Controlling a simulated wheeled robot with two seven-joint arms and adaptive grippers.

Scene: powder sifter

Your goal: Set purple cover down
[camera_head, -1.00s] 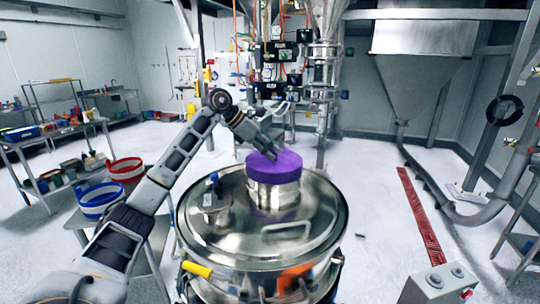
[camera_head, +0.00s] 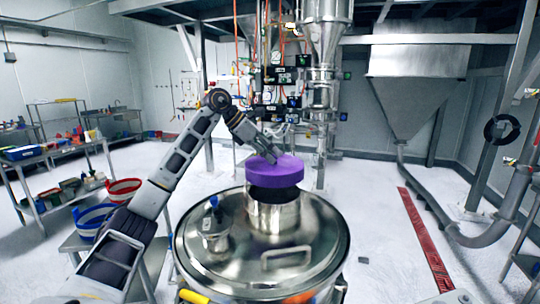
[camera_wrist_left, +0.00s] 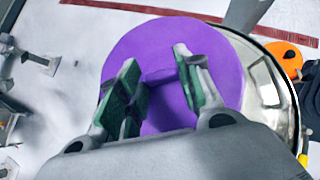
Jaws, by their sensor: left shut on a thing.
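The purple cover (camera_head: 275,176) is a round, thick disc. It is held just above the open metal neck (camera_head: 273,214) on the lid of the round steel sifter (camera_head: 330,226), with a dark opening visible beneath it. My left gripper (camera_head: 272,156) comes from above and is shut on a raised grip at the middle of the cover. In the left wrist view the green-padded fingers (camera_wrist_left: 157,60) close around that grip on the purple cover (camera_wrist_left: 226,72). My right gripper is not in view.
A small capped port (camera_head: 214,222) and a bar handle (camera_head: 286,251) stand on the sifter lid. Red-and-white and blue-and-white buckets (camera_head: 92,219) are at left beside shelves. A red floor strip (camera_head: 425,238) lies at right. The white floor around the sifter is largely open.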

